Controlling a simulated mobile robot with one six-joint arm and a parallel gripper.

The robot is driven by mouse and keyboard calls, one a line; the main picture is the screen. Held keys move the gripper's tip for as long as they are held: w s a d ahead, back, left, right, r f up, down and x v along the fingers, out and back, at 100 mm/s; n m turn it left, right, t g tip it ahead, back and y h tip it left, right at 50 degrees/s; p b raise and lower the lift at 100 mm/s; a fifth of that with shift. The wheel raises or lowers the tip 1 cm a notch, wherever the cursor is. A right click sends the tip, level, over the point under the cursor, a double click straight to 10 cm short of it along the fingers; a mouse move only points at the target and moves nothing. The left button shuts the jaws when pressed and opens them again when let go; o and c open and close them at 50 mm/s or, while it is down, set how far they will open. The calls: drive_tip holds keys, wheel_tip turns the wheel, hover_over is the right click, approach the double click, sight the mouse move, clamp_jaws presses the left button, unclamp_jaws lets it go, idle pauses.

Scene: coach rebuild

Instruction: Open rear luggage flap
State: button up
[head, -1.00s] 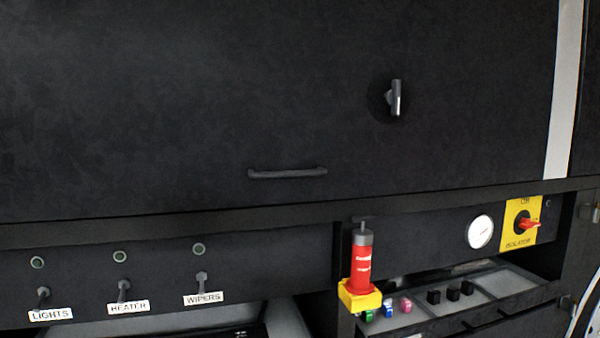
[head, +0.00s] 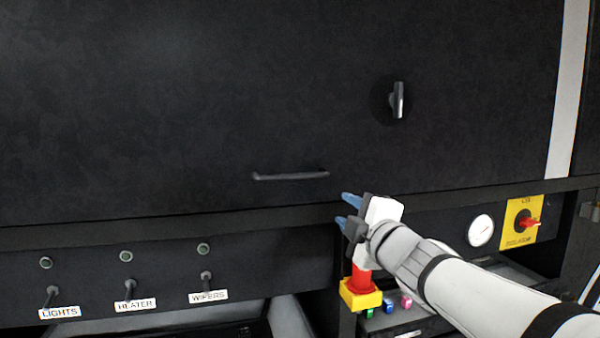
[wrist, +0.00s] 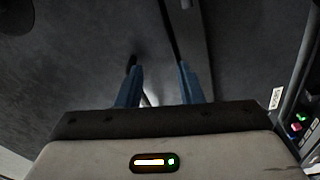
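The black rear luggage flap (head: 180,100) fills the upper part of the head view and hangs shut. A dark bar handle (head: 290,176) is fixed near its lower edge. A grey turn latch (head: 398,100) on a round dark plate sits to the right and higher, standing nearly upright. My gripper (head: 346,209) is below and right of the bar handle, apart from it, with blue fingers pointing left. In the wrist view the two blue fingers (wrist: 160,84) are spread with a gap and nothing held between them.
Below the flap is a panel with several switches labelled LIGHTS (head: 59,312), HEATER and WIPERS. A red extinguisher-like cylinder in a yellow holder (head: 360,297) stands under my gripper. A gauge (head: 480,230) and yellow isolator switch (head: 522,221) are to the right.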

sight(298, 178)
drive_tip(key=s+a+r+n+g+y, duration=0.2)
drive_tip(key=a+r+n+y, duration=0.25)
drive_tip(key=n+y, duration=0.2)
drive_tip(key=shift+n+h, duration=0.25)
drive_tip(key=shift+n, duration=0.1)
drive_tip(key=p+x, duration=0.2)
drive_tip(key=x, duration=0.6)
drive_tip(key=shift+a, duration=0.3)
drive_tip(key=shift+s, duration=0.1)
drive_tip(key=shift+c, duration=0.5)
drive_tip(key=shift+f, duration=0.1)
clamp_jaws()
drive_tip(key=shift+d, duration=0.1)
